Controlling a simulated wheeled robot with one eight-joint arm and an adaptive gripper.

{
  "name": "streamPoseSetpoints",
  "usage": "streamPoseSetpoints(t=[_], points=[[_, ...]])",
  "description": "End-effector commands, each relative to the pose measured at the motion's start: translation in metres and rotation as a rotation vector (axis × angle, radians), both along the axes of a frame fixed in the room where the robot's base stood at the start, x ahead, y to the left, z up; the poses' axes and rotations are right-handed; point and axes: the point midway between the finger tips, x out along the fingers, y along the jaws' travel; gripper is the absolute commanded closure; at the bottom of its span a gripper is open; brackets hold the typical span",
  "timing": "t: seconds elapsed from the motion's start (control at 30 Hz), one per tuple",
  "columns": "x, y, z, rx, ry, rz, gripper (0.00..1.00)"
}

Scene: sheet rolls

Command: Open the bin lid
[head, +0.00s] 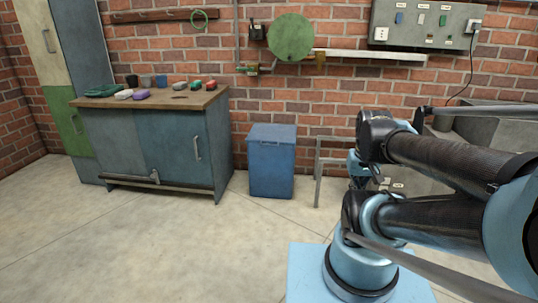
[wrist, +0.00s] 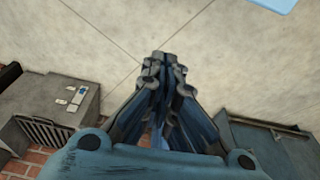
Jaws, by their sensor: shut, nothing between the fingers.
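The blue bin (head: 272,172) stands on the floor against the brick wall, right of the workbench. Its lid (head: 272,134) looks shut and lies flat on top. My gripper (wrist: 160,58) is shut and empty in the wrist view, pointing over bare floor. In the head view my gripper (head: 364,170) is right of the bin, apart from it and partly hidden by my arm. A blue box-like top (wrist: 272,142) shows at the lower right of the wrist view; I cannot tell for certain whether it is the bin.
A workbench (head: 165,101) with cups and small coloured items stands left of the bin. A grey metal frame (head: 318,170) stands close to the bin's right. A grey vented unit (wrist: 55,105) is at the left of the wrist view. The floor (head: 190,245) before the bin is clear.

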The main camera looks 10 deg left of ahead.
Motion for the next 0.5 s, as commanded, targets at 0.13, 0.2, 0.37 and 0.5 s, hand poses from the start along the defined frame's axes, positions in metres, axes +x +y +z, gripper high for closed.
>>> streamPoseSetpoints(t=[0.13, 0.2, 0.37, 0.5], points=[[-0.001, -0.001, 0.011, -0.011, -0.019, 0.029, 1.00], [0.011, -0.001, 0.018, -0.026, -0.027, 0.065, 1.00], [0.050, -0.003, 0.041, -0.082, -0.056, 0.195, 1.00], [0.090, -0.003, 0.060, -0.141, -0.082, 0.324, 1.00]])
